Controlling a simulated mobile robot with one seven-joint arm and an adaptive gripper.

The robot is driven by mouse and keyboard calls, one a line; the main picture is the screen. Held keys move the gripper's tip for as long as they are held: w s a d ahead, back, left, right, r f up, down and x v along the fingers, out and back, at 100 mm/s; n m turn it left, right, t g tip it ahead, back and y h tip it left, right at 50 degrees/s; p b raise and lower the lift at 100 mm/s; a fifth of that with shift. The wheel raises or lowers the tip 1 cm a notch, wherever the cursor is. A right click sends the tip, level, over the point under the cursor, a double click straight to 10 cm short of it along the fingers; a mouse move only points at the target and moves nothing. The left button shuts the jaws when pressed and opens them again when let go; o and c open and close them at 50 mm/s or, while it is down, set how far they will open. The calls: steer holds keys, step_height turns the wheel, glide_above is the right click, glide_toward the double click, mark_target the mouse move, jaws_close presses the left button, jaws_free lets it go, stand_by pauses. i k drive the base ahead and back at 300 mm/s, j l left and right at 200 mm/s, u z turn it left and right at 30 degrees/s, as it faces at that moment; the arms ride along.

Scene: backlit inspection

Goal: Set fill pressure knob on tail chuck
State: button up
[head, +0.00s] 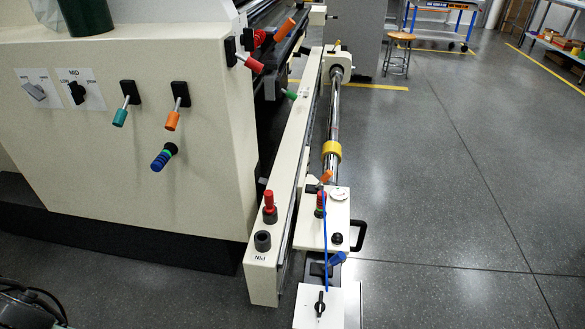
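The tail chuck unit, a cream box (312,232) at the near end of a shiny shaft (334,115), stands right of centre. On it are a round white gauge-like dial (340,193), a small black knob (336,238), a red-topped stacked knob (320,205) and an orange lever (326,177). Below it, a white panel (301,304) carries a black pointer knob (319,305). No label reading fill pressure is legible, so I cannot tell which knob it is. My gripper is not visible. A dark cabled mechanism shows only partly at the bottom left.
A long cream beam (290,165) marked PIN runs beside the shaft, with a red knob (269,204) on its near end. A large cream machine cabinet (90,175) with levers stands left. A black handle (359,238) juts from the chuck. Grey floor (450,200) is clear at right.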

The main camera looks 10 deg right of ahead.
mark_target(320, 306)
steer(key=j, duration=0.7)
steer(key=k+j+z, duration=0.1)
steer(key=j, duration=0.55)
